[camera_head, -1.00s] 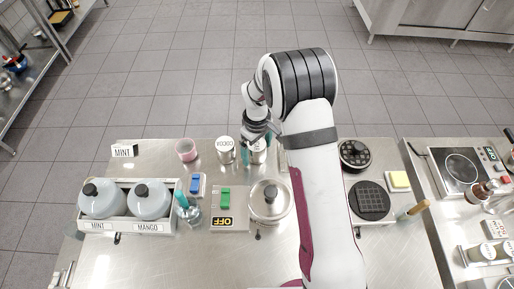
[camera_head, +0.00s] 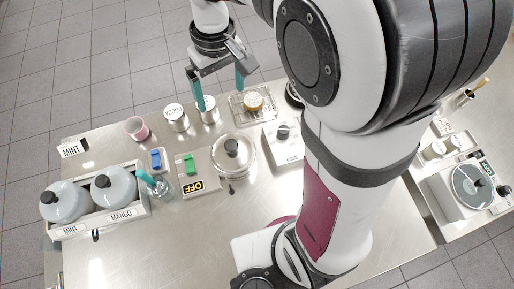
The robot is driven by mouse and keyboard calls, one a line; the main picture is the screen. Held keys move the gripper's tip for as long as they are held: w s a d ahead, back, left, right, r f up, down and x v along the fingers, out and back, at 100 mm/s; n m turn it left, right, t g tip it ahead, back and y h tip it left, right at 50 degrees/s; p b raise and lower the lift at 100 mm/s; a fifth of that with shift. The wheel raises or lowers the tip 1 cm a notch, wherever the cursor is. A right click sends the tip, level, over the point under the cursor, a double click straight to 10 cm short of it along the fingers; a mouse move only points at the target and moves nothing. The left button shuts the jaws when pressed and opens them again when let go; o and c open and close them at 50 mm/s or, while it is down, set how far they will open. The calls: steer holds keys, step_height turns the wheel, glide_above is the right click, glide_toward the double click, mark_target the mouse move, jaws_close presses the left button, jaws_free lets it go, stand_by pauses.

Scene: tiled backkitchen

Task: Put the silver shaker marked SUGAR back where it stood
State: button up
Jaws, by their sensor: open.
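A silver shaker (camera_head: 209,114) stands upright on the steel counter, just right of a silver shaker marked COCOA (camera_head: 176,119). Its own label is not readable, so I cannot confirm that it says SUGAR. My gripper (camera_head: 220,98) is open, with its teal fingers apart. The left finger overlaps the top of the unlabelled-looking shaker in the picture, and the right finger is clear of it on the right. I cannot tell whether the left finger touches it. Nothing shows held between the fingers.
A wire rack (camera_head: 236,107) with a tan-topped round item (camera_head: 253,102) is close on the right. A pink cup (camera_head: 137,129) stands left of COCOA. A lidded pot (camera_head: 232,158) and an OFF switch box (camera_head: 190,172) are nearer. My arm covers much of the right side.

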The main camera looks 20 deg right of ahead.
steer(key=s+d+r+m+y, duration=0.1)
steer(key=s+m, duration=0.8)
steer(key=s, duration=1.1)
steer(key=shift+d, duration=0.65)
steer(key=shift+s, duration=0.1)
